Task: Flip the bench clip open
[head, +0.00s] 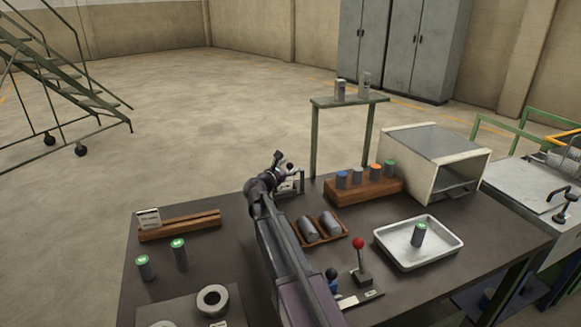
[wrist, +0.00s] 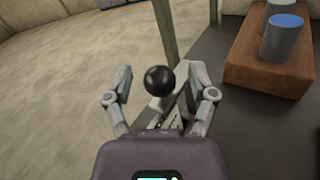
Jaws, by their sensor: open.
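The bench clip (wrist: 172,104) shows in the wrist view as a narrow grey lever and base with a black ball knob (wrist: 159,80) on top. In the head view the knob (head: 289,167) is at the far edge of the bench, beside my gripper (head: 281,162). In the wrist view my gripper (wrist: 158,88) is open, with one finger on each side of the knob and visible gaps between. The lower part of the clip is partly hidden by my gripper's body. I cannot tell its exact lever angle.
A wooden block (head: 350,192) with several colour-topped cylinders stands right of the clip. A green-legged stand (head: 343,101) rises behind. A wooden tray (head: 300,240) with two cylinders and a red-knobbed lever (head: 359,262) are nearer. Bench left of my arm has free room.

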